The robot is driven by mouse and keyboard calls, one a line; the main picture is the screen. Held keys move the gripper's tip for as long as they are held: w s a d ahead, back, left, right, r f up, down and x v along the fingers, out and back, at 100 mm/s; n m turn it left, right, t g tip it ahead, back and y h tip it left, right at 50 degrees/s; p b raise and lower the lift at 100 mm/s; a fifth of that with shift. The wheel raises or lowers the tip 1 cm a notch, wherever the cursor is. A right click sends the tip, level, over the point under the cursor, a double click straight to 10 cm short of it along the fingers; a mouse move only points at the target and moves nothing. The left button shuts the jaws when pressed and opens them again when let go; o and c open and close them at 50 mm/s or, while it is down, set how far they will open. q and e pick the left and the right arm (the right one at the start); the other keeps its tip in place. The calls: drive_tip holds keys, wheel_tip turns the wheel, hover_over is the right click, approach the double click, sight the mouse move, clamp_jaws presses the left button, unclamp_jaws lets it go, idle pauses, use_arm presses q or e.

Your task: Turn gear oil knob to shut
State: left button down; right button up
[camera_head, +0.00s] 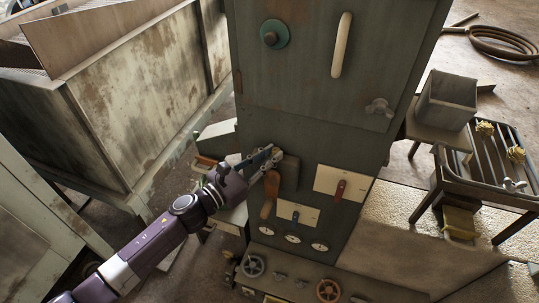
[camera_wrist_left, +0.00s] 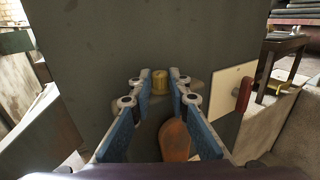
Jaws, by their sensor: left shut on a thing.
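My left gripper (camera_head: 272,158) reaches in from the left to the front of the dark green cabinet (camera_head: 330,115). The fingers hide the knob in the head view. An orange-brown lever handle (camera_head: 268,195) hangs just below the fingertips, and it also shows below them in the left wrist view (camera_wrist_left: 175,140). No label naming the gear oil knob can be read. My right gripper is out of view.
To the right of the gripper is a cream plate with a red lever (camera_head: 340,190). Below are several round gauges (camera_head: 292,238) and valve wheels (camera_head: 328,290). A worn metal bin (camera_head: 140,100) stands at left, and a slatted rack (camera_head: 490,160) stands at right.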

use_arm(q)
drive_tip(key=shift+s+d+n+t+y+b, duration=0.2)
drive_tip(key=shift+n+t+y+b, duration=0.5)
drive_tip(key=shift+n+y, duration=1)
drive_tip(key=shift+s+d+n+t+y+b, duration=0.1)
drive_tip(key=shift+d+n+t+y+b, duration=0.3)
drive_tip(key=shift+n+t+y, duration=1.3)
drive_tip(key=shift+s+d+n+t+y+b, duration=0.15)
drive_tip(key=shift+n+y+b, duration=0.55)
drive_tip(key=shift+y, duration=1.8)
drive_tip(key=shift+d, duration=0.1)
drive_tip(key=c, duration=2.1)
unclamp_jaws()
